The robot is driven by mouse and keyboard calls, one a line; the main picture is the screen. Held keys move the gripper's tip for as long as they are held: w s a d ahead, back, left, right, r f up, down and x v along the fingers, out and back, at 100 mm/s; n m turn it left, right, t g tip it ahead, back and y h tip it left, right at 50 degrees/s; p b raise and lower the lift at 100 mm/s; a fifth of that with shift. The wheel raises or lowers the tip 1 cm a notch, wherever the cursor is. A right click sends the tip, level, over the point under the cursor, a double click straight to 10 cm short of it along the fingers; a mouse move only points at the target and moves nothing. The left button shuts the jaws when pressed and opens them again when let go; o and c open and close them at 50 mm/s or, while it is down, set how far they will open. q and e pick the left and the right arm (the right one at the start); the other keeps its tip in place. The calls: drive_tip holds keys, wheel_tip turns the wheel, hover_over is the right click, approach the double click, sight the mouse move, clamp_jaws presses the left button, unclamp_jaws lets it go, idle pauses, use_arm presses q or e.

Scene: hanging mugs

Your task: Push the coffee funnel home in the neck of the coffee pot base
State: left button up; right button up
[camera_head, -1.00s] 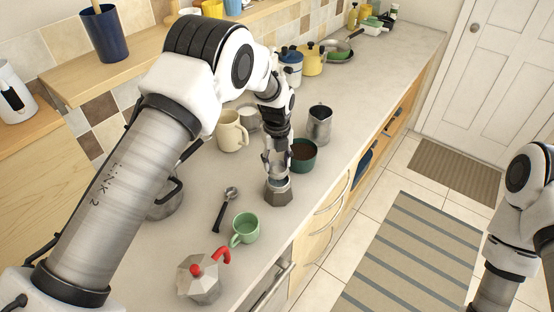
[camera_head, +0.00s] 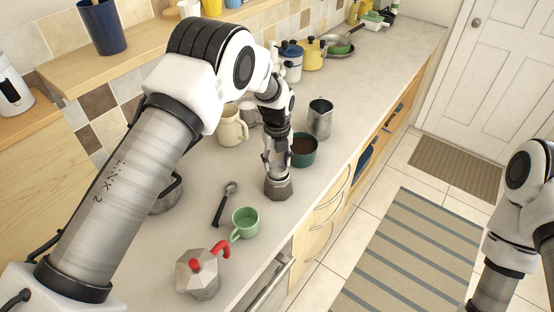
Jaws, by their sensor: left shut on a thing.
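The coffee pot base (camera_head: 279,190), a grey faceted metal vessel, stands upright on the counter. My left gripper (camera_head: 277,170) points down right over its neck. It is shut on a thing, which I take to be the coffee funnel. The funnel is mostly hidden by the fingers, so I cannot tell how deep it sits in the neck. The coffee pot top (camera_head: 199,272), with red knob and red handle, stands apart at the front. My right arm shows at the right edge; its gripper is out of view.
A green mug (camera_head: 245,223) and a black-handled scoop (camera_head: 225,203) lie in front of the base. A dark green bowl of coffee (camera_head: 303,151) is close behind the gripper. A steel pitcher (camera_head: 320,119) and cream jug (camera_head: 231,127) stand farther back. The counter edge is to the right.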

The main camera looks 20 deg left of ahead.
sight(277, 170)
use_arm(q)
drive_tip(key=shift+f+b, duration=0.5)
drive_tip(key=shift+f, duration=0.5)
drive_tip(key=o, duration=1.2)
drive_tip(key=shift+r, duration=0.1)
wheel_tip(277, 170, up, 12)
drive_tip(key=shift+f, duration=0.1)
